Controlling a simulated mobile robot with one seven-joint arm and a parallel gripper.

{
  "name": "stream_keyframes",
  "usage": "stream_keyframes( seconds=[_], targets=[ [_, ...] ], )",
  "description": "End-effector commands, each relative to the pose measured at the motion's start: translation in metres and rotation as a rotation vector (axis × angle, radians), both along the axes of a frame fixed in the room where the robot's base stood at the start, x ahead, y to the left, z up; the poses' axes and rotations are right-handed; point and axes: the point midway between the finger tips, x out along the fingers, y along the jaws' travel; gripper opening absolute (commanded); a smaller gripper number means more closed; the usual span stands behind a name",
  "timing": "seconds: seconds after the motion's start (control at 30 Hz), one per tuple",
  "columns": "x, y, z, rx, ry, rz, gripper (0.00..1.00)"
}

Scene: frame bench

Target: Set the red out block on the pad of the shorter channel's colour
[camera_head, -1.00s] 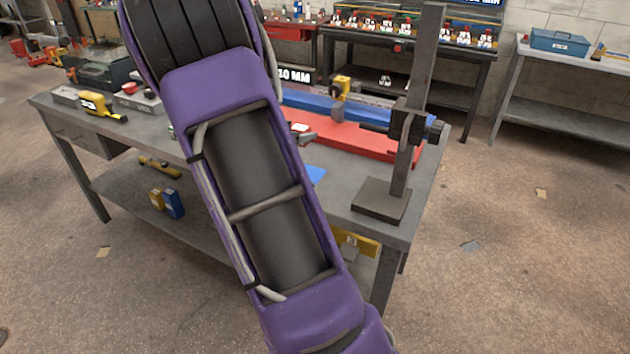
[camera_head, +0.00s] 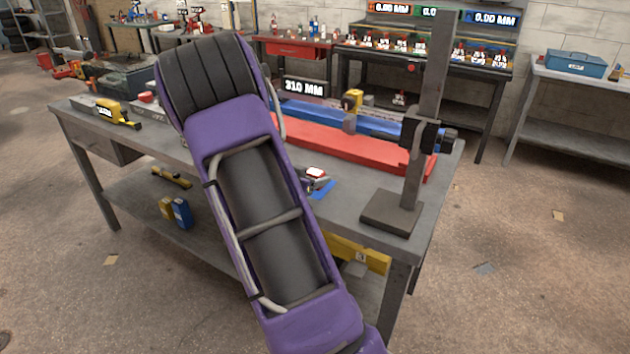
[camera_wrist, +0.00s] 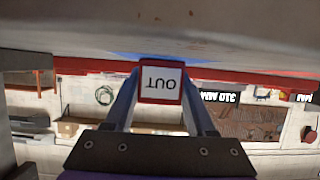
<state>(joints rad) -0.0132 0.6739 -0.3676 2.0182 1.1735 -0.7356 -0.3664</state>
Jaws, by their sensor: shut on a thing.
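The red out block (camera_head: 316,172) has a white top and sits at the blue pad (camera_head: 324,188) on the bench; I cannot tell whether they touch. In the wrist view the block (camera_wrist: 160,82) shows its OUT label upside down between both fingers. My gripper (camera_wrist: 160,92) is shut on it. In the wrist view the blue pad (camera_wrist: 160,58) is a thin strip behind the block. The red channel (camera_head: 355,150) lies in front of the blue channel (camera_head: 385,124); my arm hides their left ends.
A dark upright stand (camera_head: 405,200) is at the bench's right end. A 310 MM display (camera_head: 304,86) stands behind the channels. A yellow tool (camera_head: 118,115) lies at the left. Bare bench top (camera_head: 350,190) shows between pad and stand.

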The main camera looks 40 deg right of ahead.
Motion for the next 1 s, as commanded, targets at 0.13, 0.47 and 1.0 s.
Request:
stream_keyframes(
  seconds=[0.13,0.47,1.0],
  targets=[
    [0.000,0.000,0.001,-0.001,-0.002,0.001,0.00],
    [0.000,0.000,-0.002,-0.001,-0.001,0.001,0.79],
    [-0.006,0.018,0.011,0.001,-0.001,0.004,0.86]
  ],
)
